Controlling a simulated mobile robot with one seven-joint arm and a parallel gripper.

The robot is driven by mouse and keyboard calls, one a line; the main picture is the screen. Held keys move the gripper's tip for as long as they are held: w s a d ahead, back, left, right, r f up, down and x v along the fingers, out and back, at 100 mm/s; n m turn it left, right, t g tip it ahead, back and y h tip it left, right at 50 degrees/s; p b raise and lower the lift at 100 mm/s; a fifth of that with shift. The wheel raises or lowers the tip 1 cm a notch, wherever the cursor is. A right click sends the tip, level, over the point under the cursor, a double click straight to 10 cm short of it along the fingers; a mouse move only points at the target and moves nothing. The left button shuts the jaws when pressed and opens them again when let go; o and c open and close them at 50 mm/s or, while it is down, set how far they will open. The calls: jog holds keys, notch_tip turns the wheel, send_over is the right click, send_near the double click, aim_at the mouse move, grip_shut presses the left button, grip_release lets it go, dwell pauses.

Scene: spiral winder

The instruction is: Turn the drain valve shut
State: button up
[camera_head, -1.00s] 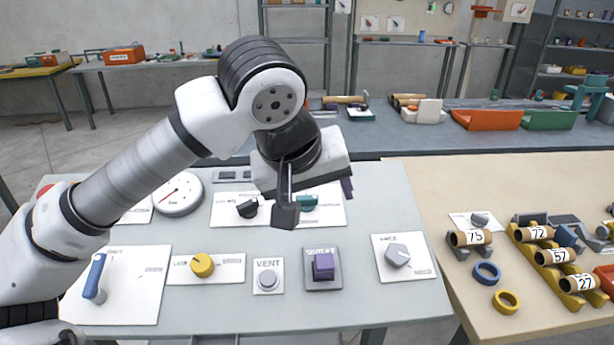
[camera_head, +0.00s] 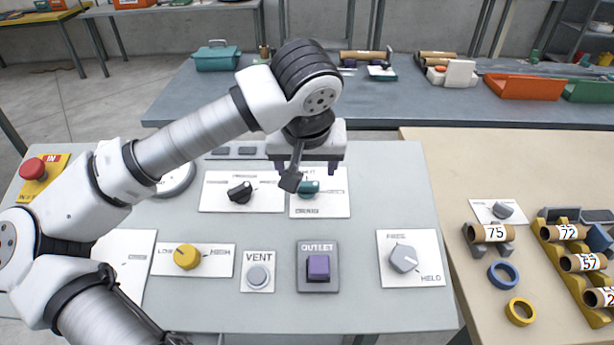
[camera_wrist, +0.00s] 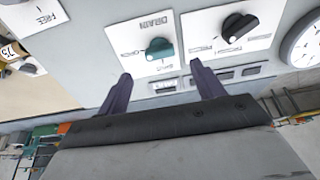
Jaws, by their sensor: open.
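The drain valve is a teal knob (camera_head: 309,188) on a white plate at the back of the grey panel, partly hidden by my arm in the head view. In the wrist view the teal knob (camera_wrist: 158,49) sits under the printed word DRAIN, near the upper middle. My gripper (camera_head: 305,168) is over the back of the panel, close to the plate. In the wrist view its two dark purple fingers (camera_wrist: 160,84) are spread apart, with the knob beyond and between them, and nothing is held. Contact with the knob does not show.
A black knob (camera_head: 240,192) is on the plate beside the drain plate. The yellow knob (camera_head: 187,257), VENT button (camera_head: 258,276), purple OUTLET block (camera_head: 318,267) and grey FREE/HOLD knob (camera_head: 403,259) are nearer the front. A red stop button (camera_head: 33,169) is at far left.

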aim_at(307, 184)
jog(key=p+x, duration=0.1)
jog(key=x, duration=0.6)
jog(key=shift+w+f, duration=0.15)
jog(key=shift+f, duration=0.05)
jog(key=c, duration=1)
